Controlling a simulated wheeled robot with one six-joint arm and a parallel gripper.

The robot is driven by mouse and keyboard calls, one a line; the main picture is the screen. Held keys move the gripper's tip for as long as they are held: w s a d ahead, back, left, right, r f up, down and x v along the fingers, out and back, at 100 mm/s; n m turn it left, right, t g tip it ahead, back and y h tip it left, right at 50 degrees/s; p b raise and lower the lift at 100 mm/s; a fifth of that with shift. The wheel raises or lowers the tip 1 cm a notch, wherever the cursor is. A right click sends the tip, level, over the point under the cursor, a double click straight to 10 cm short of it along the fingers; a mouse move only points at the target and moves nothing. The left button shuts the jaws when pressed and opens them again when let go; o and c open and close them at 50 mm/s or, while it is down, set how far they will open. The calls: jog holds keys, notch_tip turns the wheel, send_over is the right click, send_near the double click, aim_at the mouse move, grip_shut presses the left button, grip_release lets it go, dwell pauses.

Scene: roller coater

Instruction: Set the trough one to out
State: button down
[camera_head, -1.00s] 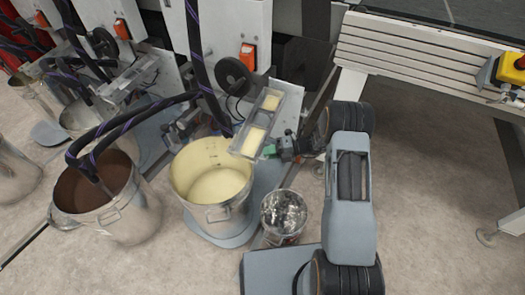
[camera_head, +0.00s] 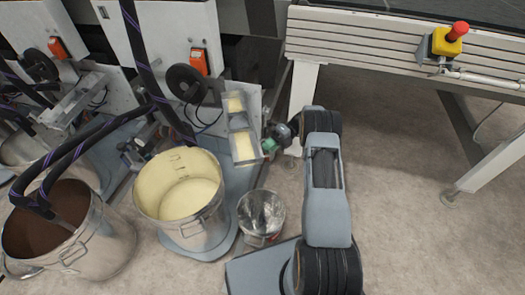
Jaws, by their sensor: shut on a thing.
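A narrow metal trough (camera_head: 242,122) with cream liquid in two sections is on the side of the second machine, right of its black handwheel. I cannot tell whether it is the one called trough one. My gripper (camera_head: 269,146) is at the trough's lower right side. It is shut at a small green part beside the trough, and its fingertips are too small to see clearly. The trough's lower end is right of the cream bucket (camera_head: 200,219), apart from its rim in the picture.
A bucket of brown liquid (camera_head: 95,240) stands at left, with a dark hose into it. A small metal bucket (camera_head: 262,226) stands below the trough. A white slatted table (camera_head: 370,37) with a red emergency button (camera_head: 457,31) is at upper right. The floor at right is clear.

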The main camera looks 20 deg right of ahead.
jog(key=shift+d, duration=0.4)
jog(key=shift+w+d, duration=0.1)
jog(key=shift+d, duration=0.1)
